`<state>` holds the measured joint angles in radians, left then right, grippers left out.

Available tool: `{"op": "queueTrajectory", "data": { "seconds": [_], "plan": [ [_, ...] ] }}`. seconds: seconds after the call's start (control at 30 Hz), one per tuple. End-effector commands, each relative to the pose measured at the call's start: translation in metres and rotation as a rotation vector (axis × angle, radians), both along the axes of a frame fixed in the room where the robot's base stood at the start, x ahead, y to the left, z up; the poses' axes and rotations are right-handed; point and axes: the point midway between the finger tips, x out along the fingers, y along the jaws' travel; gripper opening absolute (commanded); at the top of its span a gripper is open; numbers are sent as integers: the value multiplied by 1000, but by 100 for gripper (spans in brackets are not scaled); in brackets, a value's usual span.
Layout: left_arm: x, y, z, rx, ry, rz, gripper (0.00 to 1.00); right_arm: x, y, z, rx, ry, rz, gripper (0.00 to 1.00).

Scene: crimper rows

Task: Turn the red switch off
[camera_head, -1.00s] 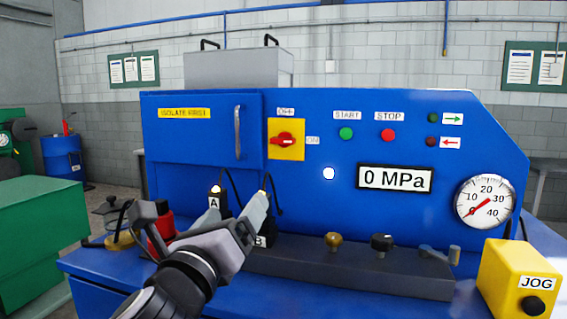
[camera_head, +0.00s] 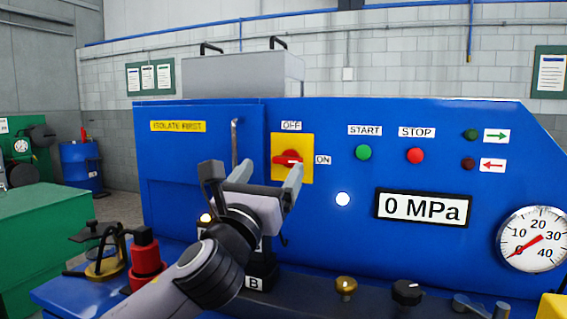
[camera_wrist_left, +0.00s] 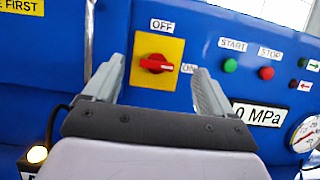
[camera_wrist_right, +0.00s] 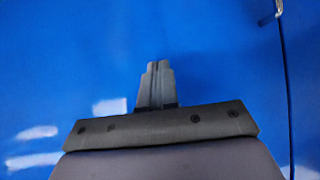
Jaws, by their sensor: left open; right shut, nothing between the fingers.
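The red switch (camera_head: 287,158) is a rotary handle on a yellow plate (camera_head: 305,142) on the blue panel. Its handle lies about level, toward the ON label (camera_head: 322,160); the OFF label (camera_head: 291,126) is above. My left gripper (camera_head: 268,174) is open and empty, in front of the panel just below and left of the switch. In the left wrist view the switch (camera_wrist_left: 155,63) shows beyond and between the open fingers (camera_wrist_left: 158,85), apart from them. My right gripper (camera_wrist_right: 156,82) is shut and empty, facing a blue surface; it is not seen in the head view.
A vertical door handle (camera_head: 235,142) stands out left of the switch. The START (camera_head: 363,152) and STOP (camera_head: 415,155) buttons and the 0 MPa display (camera_head: 423,208) are to the right. Below are knobs (camera_head: 346,286) and a block marked B (camera_head: 257,276).

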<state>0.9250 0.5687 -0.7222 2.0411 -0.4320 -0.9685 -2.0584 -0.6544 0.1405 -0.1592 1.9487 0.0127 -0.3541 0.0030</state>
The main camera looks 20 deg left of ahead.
Motion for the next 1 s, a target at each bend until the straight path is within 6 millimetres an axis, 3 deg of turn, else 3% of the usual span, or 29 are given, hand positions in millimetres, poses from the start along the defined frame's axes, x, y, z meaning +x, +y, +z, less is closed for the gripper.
{"op": "queueTrajectory", "data": {
  "seconds": [0.43,0.93,0.97,1.0],
  "plan": [
    [58,-2,0,-1,1,1,85,2,0,7,0,-5,1,0],
    [69,-3,4,-1,0,-1,85,3,0,11,0,-6,1,0],
    [69,-3,4,-1,0,-1,79,3,0,11,0,-6,1,0],
    [69,-3,4,-1,0,-1,66,3,0,11,0,-6,1,0]
  ]
}}
